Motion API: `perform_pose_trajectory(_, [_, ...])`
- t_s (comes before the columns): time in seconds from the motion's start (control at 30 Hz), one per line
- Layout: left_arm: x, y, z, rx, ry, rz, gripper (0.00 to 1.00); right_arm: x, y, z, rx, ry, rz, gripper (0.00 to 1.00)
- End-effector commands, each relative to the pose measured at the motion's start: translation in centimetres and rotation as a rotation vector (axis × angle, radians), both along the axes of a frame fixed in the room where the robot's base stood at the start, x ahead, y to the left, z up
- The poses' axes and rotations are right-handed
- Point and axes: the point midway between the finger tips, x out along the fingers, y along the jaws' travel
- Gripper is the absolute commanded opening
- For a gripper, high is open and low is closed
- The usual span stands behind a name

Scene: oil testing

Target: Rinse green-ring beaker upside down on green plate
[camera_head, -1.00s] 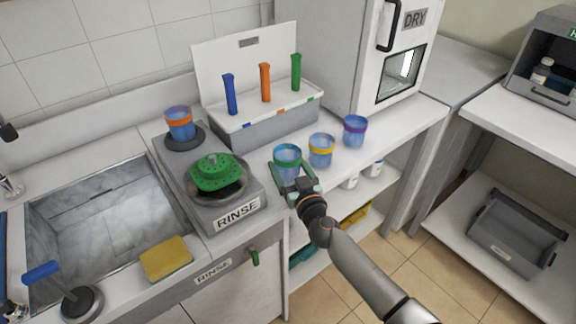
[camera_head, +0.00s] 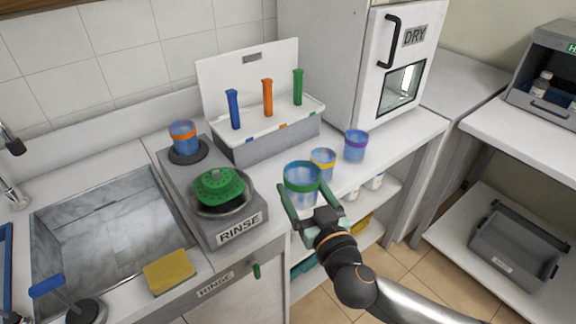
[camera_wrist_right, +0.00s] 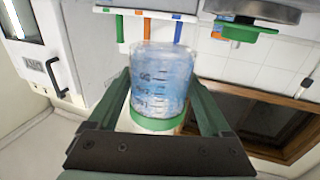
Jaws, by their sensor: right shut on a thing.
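The green-ring beaker (camera_head: 302,180) is clear blue with a green band at its rim. My right gripper (camera_head: 306,200) is shut on it and holds it upright, raised in front of the counter edge. The right wrist view, which looks upside down, shows the beaker (camera_wrist_right: 162,85) between the two fingers (camera_wrist_right: 160,112), with its volume marks visible. The green plate (camera_head: 219,186) is a perforated dome in a round metal basin on the RINSE unit, to the left of the beaker. Nothing stands on the plate. My left gripper is not in view.
An orange-ring beaker (camera_head: 184,136) stands on the RINSE unit's rear pad. Behind are a box with colored handles (camera_head: 268,140) and the DRY cabinet (camera_head: 385,60). A sink (camera_head: 110,230) and sponge (camera_head: 169,271) lie left.

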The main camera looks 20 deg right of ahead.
Motion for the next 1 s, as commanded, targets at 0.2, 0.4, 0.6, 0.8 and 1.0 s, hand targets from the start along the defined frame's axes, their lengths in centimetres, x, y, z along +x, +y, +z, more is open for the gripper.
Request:
perform_pose_trajectory(0.2, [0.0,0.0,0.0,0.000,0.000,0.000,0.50,-3.8,-1.8,-0.1,-0.002,0.007,-0.033,0.24])
perform_pose_trajectory(0.4, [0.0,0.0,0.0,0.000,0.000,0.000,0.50,-6.4,-3.1,0.4,-0.001,0.003,-0.057,0.24])
perform_pose_trajectory(0.6, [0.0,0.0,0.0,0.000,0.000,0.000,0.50,-6.8,-3.3,0.6,0.002,-0.001,-0.062,0.24])
perform_pose_trajectory(0.8, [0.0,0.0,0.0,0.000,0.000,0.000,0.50,-6.8,-3.4,0.5,0.003,0.001,-0.065,0.24])
perform_pose_trajectory(1.0, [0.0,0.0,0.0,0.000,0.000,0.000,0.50,-6.8,-3.3,0.5,0.000,-0.001,-0.063,0.24])
